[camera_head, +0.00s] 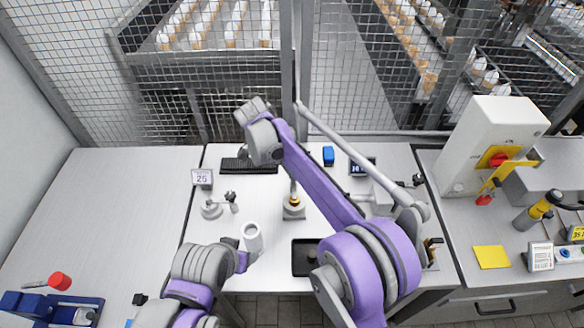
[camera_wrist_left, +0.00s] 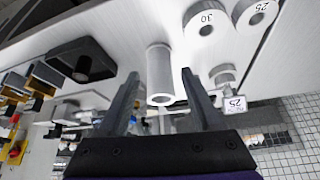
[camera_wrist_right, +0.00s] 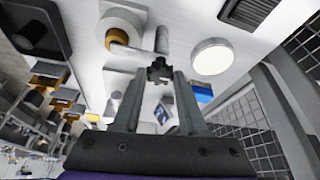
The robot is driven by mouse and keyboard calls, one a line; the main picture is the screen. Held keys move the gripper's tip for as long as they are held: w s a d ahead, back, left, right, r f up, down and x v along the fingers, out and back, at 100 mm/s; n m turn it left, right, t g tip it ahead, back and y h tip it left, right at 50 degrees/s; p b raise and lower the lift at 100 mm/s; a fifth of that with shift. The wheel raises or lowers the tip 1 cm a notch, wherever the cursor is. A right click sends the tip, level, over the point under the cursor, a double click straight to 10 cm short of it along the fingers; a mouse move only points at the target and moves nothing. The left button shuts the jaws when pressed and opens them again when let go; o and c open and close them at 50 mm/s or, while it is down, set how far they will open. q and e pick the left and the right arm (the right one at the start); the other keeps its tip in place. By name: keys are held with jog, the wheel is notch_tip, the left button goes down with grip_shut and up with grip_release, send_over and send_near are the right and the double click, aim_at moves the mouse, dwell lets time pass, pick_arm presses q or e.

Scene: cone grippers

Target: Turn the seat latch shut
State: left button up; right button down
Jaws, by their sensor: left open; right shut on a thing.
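The seat (camera_head: 293,208) is a grey block with a brass ring, near the middle of the table. In the right wrist view the seat (camera_wrist_right: 116,36) is at upper left, with a grey latch bar (camera_wrist_right: 135,57) beside it. The bar's black star-shaped knob (camera_wrist_right: 160,66) is between the fingertips of my right gripper (camera_wrist_right: 160,80), which is shut on it. In the head view my right arm hides this gripper. A white hollow tube (camera_head: 252,239) stands on the table. My left gripper (camera_wrist_left: 163,92) is open, its fingers on either side of the tube (camera_wrist_left: 160,70), apparently not touching it.
Rings marked 30 (camera_wrist_left: 205,18) and 25 (camera_wrist_left: 256,14) lie near the tube. A black tray (camera_head: 305,258) is in front of the seat. A base with a knobbed lever (camera_head: 211,209) and a 25 sign (camera_head: 202,177) are at left. A white control box (camera_head: 492,145) stands right.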

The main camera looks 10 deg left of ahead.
jog(key=shift+c, duration=2.2)
grip_release()
jog(key=shift+r, duration=0.1)
jog(key=v, duration=1)
jog(key=shift+a+r+p, duration=0.25)
jog(key=shift+p, duration=0.15)
